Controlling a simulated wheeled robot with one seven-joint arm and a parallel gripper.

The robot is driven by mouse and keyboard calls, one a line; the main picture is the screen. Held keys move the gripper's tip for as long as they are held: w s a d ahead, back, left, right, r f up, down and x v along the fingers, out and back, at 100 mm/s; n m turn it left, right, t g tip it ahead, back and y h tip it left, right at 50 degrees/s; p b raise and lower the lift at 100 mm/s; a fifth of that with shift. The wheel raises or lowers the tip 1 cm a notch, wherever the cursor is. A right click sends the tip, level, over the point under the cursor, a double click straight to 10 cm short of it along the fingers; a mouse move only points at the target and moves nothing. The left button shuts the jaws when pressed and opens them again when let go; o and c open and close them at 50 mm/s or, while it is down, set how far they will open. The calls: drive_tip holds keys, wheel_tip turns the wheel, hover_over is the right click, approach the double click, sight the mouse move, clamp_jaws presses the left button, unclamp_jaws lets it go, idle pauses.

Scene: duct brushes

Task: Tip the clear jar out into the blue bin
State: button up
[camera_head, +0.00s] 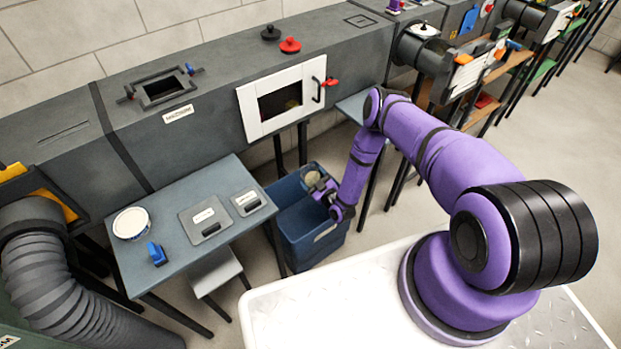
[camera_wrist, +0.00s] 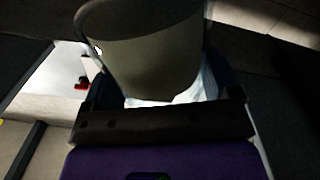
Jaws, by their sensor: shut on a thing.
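The blue bin (camera_head: 318,242) stands on the floor to the right of the grey table. My gripper (camera_head: 324,188) is over the bin and is shut on the clear jar (camera_head: 313,178). In the head view the jar is small and partly hidden by the gripper. In the wrist view the jar (camera_wrist: 145,45) fills the space between the fingers and looks dull and dark. I cannot tell how far it is tilted or what is inside it. The inside of the bin is mostly in shadow.
The grey table (camera_head: 190,252) carries a white tub (camera_head: 131,223), a blue clip-like thing (camera_head: 157,254) and two grey plates. A grey stool (camera_head: 212,270) stands below it. The dark duct with an open white-framed hatch (camera_head: 284,98) runs behind the bin.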

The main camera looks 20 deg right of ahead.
drive_tip(key=n, duration=0.2)
drive_tip(key=d+f+n, duration=0.1)
drive_tip(key=n, duration=0.1)
drive_tip(key=d+f+n, duration=0.1)
drive_tip(key=shift+w+d+n, duration=0.25)
drive_tip(key=shift+w+n, duration=0.1)
drive_tip(key=shift+n, duration=0.05)
drive_tip(key=n, duration=0.2)
drive_tip(key=shift+d+f+n, duration=0.1)
drive_tip(key=shift+d+n, duration=0.15)
drive_tip(key=shift+n, duration=0.15)
drive_tip(key=n, duration=0.3)
drive_tip(key=shift+w+d+f+n, duration=0.15)
drive_tip(key=shift+d+f+n, duration=0.1)
drive_tip(key=shift+d+n, duration=0.15)
drive_tip(key=n, duration=0.2)
drive_tip(key=shift+a+f+n, duration=0.2)
drive_tip(key=shift+f+n, duration=0.05)
drive_tip(key=shift+n, duration=0.15)
drive_tip(key=n, duration=0.3)
drive_tip(key=shift+f, duration=0.35)
